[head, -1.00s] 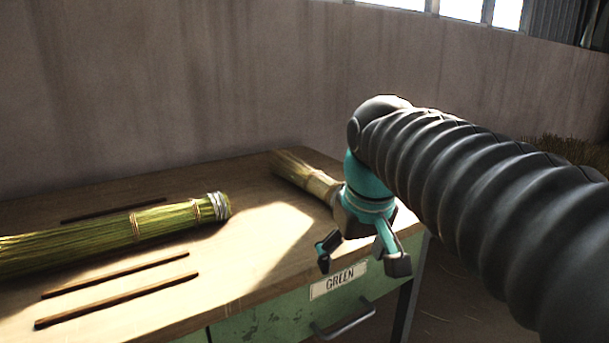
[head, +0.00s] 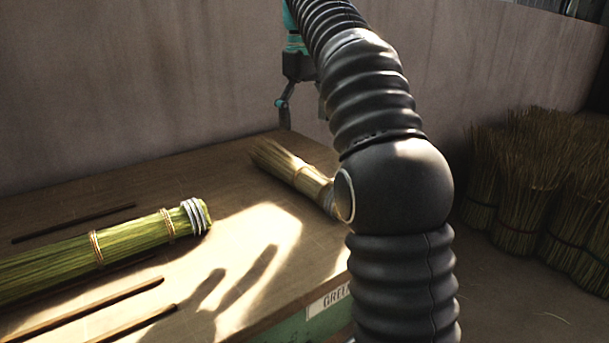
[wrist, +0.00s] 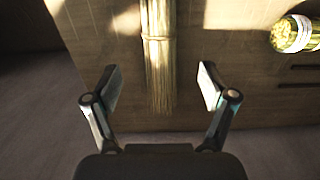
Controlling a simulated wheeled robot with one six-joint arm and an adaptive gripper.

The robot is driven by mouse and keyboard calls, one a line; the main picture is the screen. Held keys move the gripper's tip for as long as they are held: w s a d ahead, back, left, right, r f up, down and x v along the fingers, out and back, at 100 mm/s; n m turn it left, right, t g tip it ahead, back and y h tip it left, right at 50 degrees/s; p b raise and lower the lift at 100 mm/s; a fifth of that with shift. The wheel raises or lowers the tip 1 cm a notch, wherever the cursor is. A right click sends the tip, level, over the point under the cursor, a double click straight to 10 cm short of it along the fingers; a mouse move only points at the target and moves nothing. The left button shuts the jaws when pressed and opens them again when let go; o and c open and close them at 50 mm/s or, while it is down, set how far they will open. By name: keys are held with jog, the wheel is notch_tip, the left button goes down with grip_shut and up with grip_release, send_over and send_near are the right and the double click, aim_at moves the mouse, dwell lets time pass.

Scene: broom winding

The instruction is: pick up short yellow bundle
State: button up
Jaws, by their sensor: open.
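The short yellow bundle (head: 295,174) lies on the wooden table (head: 150,181) near its far right part, tied with a band. My arm hides its near end in the head view. In the wrist view the bundle (wrist: 158,60) runs up and down the picture, its loose end pointing towards my gripper. My gripper (wrist: 159,88) is open and empty, with one finger on each side of the bundle's line. In the head view my gripper (head: 302,108) is high at the table's back edge, apart from the bundle.
A longer green bundle (head: 110,243) with a white-wrapped end lies at the left of the table. Several dark strips (head: 90,310) lie around it. A wall (head: 130,80) stands behind. Standing broom-straw sheaves (head: 530,180) are on the floor at the right.

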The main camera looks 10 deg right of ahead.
aim_at(306, 169)
notch_tip(306, 169, down, 7)
jog(key=shift+s+a+f+b, duration=0.1)
jog(key=shift+a+b, duration=0.05)
jog(key=shift+b, duration=0.75)
jog(key=shift+d+f+b, duration=0.15)
jog(key=shift+f+b, duration=0.3)
jog(key=shift+f, duration=1.1)
jog(key=shift+d+f+b, duration=0.1)
jog(key=shift+f+b, duration=0.3)
jog(key=shift+f, duration=1.15)
jog(key=c, duration=1.4)
jog(key=shift+o, duration=0.2)
